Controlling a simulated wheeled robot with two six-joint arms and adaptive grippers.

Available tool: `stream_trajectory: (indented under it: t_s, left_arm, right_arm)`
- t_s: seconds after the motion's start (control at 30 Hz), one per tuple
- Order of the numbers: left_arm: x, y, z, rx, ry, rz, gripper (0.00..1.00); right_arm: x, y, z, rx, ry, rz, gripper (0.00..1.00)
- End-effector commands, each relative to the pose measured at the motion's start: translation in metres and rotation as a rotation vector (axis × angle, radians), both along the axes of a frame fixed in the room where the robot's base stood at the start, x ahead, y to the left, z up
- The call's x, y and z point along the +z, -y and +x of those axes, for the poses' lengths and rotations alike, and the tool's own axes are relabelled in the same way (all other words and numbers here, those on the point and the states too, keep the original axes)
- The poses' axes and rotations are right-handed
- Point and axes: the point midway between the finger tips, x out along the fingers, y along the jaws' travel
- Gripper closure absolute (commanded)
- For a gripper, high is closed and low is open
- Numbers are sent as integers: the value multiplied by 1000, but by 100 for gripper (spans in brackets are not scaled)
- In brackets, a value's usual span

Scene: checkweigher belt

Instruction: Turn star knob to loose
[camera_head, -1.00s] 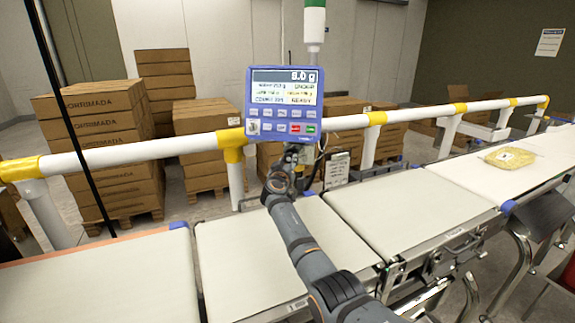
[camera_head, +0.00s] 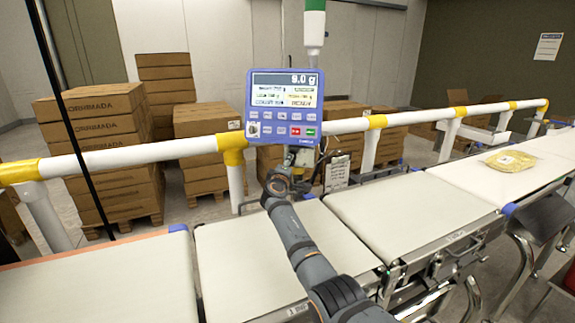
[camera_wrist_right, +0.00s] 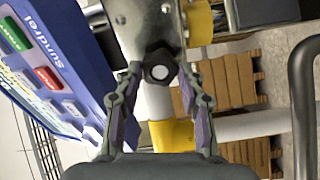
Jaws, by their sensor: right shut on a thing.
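The star knob (camera_wrist_right: 160,70) is a small dark knob with a pale round centre, on a grey metal bracket (camera_wrist_right: 142,22) beside the blue indicator box (camera_wrist_right: 62,70). My right gripper (camera_wrist_right: 160,78) is shut on the knob, one finger on each side of it in the wrist view. In the head view my right gripper (camera_head: 290,160) is just below the blue indicator box (camera_head: 284,106), and the knob is hidden there by my wrist. My left gripper is not in view.
A white rail (camera_head: 130,157) with yellow joints runs behind the box. Pale belts (camera_head: 265,258) lie below my right arm, and a yellow packet (camera_head: 510,160) lies on the far right belt. Cartons (camera_head: 95,130) stand behind the rail.

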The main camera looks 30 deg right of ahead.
Motion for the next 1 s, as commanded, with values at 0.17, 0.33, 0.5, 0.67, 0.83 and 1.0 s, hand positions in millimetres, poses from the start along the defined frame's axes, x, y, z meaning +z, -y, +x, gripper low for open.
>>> stream_trajectory:
  t_s: [0.17,0.33,0.5,0.67,0.83,1.0]
  left_arm:
    - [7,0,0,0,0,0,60]
    - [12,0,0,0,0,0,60]
    - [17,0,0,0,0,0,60]
    - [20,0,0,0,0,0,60]
    - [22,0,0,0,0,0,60]
    - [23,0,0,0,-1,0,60]
  right_arm:
    - [0,0,0,0,-101,-130,92]
    - [0,-1,0,1,-191,-248,92]
    - [0,-1,0,1,-265,-345,92]
    - [-1,-1,0,1,-317,-414,92]
    - [-1,0,0,1,-353,-462,92]
    - [-1,0,0,1,-369,-484,92]
